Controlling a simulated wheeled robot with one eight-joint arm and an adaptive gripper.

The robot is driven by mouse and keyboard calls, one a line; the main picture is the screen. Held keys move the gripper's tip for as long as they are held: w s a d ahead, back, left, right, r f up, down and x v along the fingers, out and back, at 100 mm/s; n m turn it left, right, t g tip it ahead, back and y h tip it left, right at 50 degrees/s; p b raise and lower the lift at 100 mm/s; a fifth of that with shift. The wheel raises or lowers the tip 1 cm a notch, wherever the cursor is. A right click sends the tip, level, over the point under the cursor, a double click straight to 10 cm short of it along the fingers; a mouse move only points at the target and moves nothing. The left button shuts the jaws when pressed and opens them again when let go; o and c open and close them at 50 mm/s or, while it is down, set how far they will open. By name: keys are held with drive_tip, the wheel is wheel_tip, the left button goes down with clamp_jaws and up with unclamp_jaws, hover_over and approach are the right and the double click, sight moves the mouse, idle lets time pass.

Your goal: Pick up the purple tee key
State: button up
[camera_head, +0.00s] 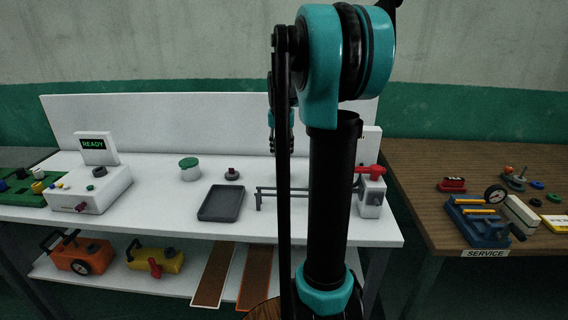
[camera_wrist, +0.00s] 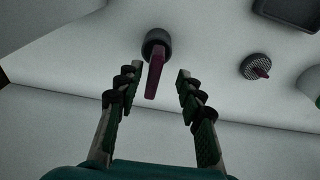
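The purple tee key (camera_wrist: 155,77) shows in the wrist view as a purple bar rising from a dark round base (camera_wrist: 157,41) on the white bench. My gripper (camera_wrist: 156,76) is open, one finger on each side of the purple bar. Gaps show on both sides, and the fingers hold nothing. The head view shows no clear sight of the key or my fingertips; my arm stands in front of that part of the bench.
A ridged grey disc with a purplish knob (camera_head: 232,174) stands nearby; it also shows in the wrist view (camera_wrist: 256,67). A grey tray (camera_head: 221,217), a green-lidded jar (camera_head: 189,169), a grey rail (camera_head: 266,193) and a red-handled valve (camera_head: 371,188) stand around on the bench (camera_head: 150,222).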

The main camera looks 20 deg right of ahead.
sight(284, 160)
drive_tip(key=shift+w+d+f, duration=0.1)
drive_tip(key=shift+d+f, duration=0.05)
drive_tip(key=shift+f, duration=0.7)
drive_tip(key=shift+w+d+f, duration=0.1)
drive_tip(key=shift+d+f, duration=0.1)
drive_tip(key=shift+f, duration=0.65)
drive_tip(key=shift+w+d+f, duration=0.1)
drive_tip(key=shift+d+f, duration=0.05)
drive_tip(key=shift+f, duration=0.7)
clamp_jaws()
